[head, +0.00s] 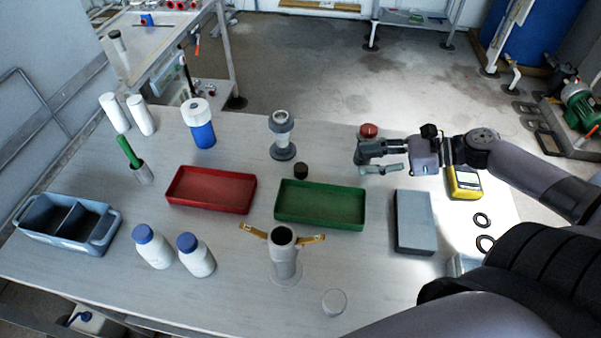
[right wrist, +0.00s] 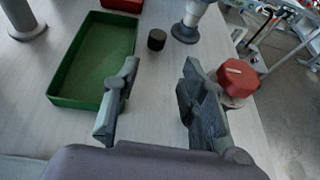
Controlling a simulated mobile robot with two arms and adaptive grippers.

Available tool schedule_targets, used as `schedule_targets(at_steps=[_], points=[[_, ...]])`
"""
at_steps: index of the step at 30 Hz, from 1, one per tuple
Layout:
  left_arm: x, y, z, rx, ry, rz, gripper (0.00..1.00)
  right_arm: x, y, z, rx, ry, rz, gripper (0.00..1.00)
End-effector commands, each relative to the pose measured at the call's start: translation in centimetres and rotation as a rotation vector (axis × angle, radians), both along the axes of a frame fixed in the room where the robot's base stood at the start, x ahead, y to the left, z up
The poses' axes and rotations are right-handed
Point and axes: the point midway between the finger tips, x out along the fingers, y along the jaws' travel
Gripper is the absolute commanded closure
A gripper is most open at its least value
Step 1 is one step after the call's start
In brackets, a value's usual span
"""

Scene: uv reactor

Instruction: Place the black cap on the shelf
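The black cap (head: 301,170) stands on the table just behind the green tray (head: 320,226), in front of a grey-and-white fitting (head: 282,135). In the right wrist view the black cap (right wrist: 156,39) lies ahead of the fingers, apart from them. My right gripper (head: 362,161) is open and empty, right of the cap and behind the green tray's right end. Its two spread fingers (right wrist: 160,75) show in the right wrist view. A metal rack (head: 233,60) with a top and a lower level stands behind the table at left. My left gripper is out of view.
A red knob (head: 369,131) is close beside my right gripper. A red tray (head: 212,208), white bottles (head: 197,260), a grey block (head: 415,222), a yellow meter (head: 464,184) and an upright holder (head: 285,262) occupy the table. Bare tabletop lies between cap and gripper.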

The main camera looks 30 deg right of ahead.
Motion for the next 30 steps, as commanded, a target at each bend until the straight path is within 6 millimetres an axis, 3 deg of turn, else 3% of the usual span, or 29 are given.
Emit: schedule_targets(at_steps=[12, 30], points=[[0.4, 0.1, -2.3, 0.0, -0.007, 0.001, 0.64, 3.8, 4.4, -2.5, -0.001, -0.003, 0.001, 0.61], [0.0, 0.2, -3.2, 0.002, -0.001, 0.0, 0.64, 6.5, 7.6, -4.1, 0.001, -0.001, 0.0, 0.61]])
